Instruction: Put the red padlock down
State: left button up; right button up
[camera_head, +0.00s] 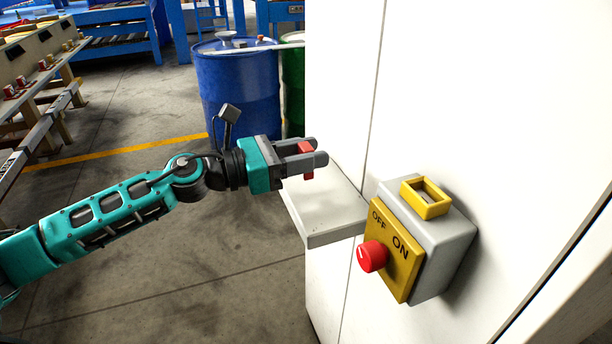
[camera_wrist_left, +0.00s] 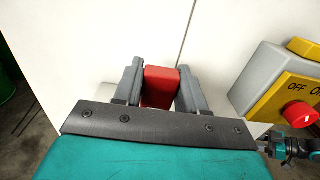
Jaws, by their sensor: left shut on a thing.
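The red padlock (camera_head: 306,148) is between the fingers of my left gripper (camera_head: 308,158), which is shut on it. It also shows in the left wrist view as a red block (camera_wrist_left: 160,87) between the two grey fingers (camera_wrist_left: 160,88). In the head view the gripper is over the small white shelf (camera_head: 330,222) that sticks out from the white cabinet. I cannot tell how far the padlock is above the shelf. The padlock's shackle is not clearly seen. My right gripper is not in view in the head view.
Right of the shelf, a grey and yellow switch box (camera_head: 440,250) with a red knob (camera_head: 372,256) stands out from the white cabinet (camera_head: 460,100). A blue drum (camera_head: 238,90) and a green drum (camera_head: 293,85) stand behind. A workbench line (camera_head: 40,60) is at far left.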

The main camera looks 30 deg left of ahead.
pick_arm(q)
jog(key=shift+f+b, duration=0.35)
jog(key=shift+f, duration=1.5)
jog(key=shift+f, duration=0.2)
jog(key=o, duration=1.1)
jog(key=shift+r, duration=0.1)
